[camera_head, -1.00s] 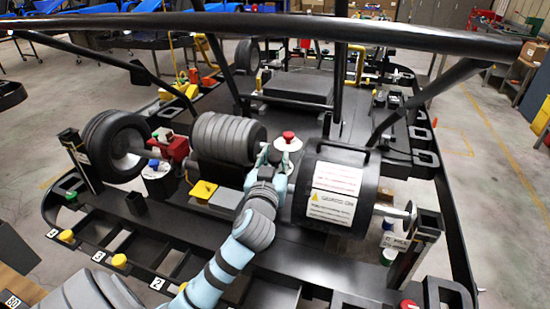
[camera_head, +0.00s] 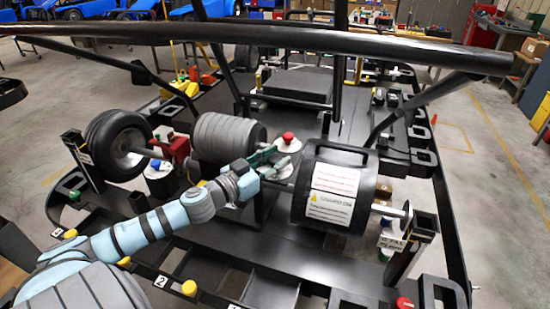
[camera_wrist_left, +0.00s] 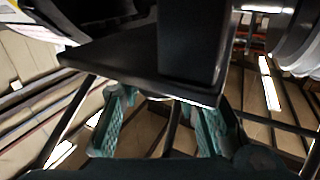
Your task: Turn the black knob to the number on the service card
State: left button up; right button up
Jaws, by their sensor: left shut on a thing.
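My left gripper (camera_head: 275,163) reaches in from the left, between the grey ribbed roller and the black drum. It also shows in the left wrist view (camera_wrist_left: 162,125), with one green finger on each side, partly under a black plate (camera_wrist_left: 130,62). It is shut on a black part there; whether this is the knob I cannot tell. I cannot single out the black knob in the head view. A white label with red print (camera_head: 334,184) is on the drum; its text is unreadable, and I cannot tell whether it is the service card. My right gripper is out of view.
The grey ribbed roller (camera_head: 222,138) and black drum (camera_head: 315,152) flank the gripper. A red button (camera_head: 288,137) stands just behind it. A black wheel (camera_head: 106,140) is at left. A black bar crosses the top, and yellow caps (camera_head: 189,288) line the front rail.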

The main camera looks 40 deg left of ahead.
pick_arm(q)
jog(key=shift+m+h, duration=0.3)
jog(key=shift+h, duration=0.1)
jog(key=o, duration=1.2)
jog(key=shift+c, duration=0.2)
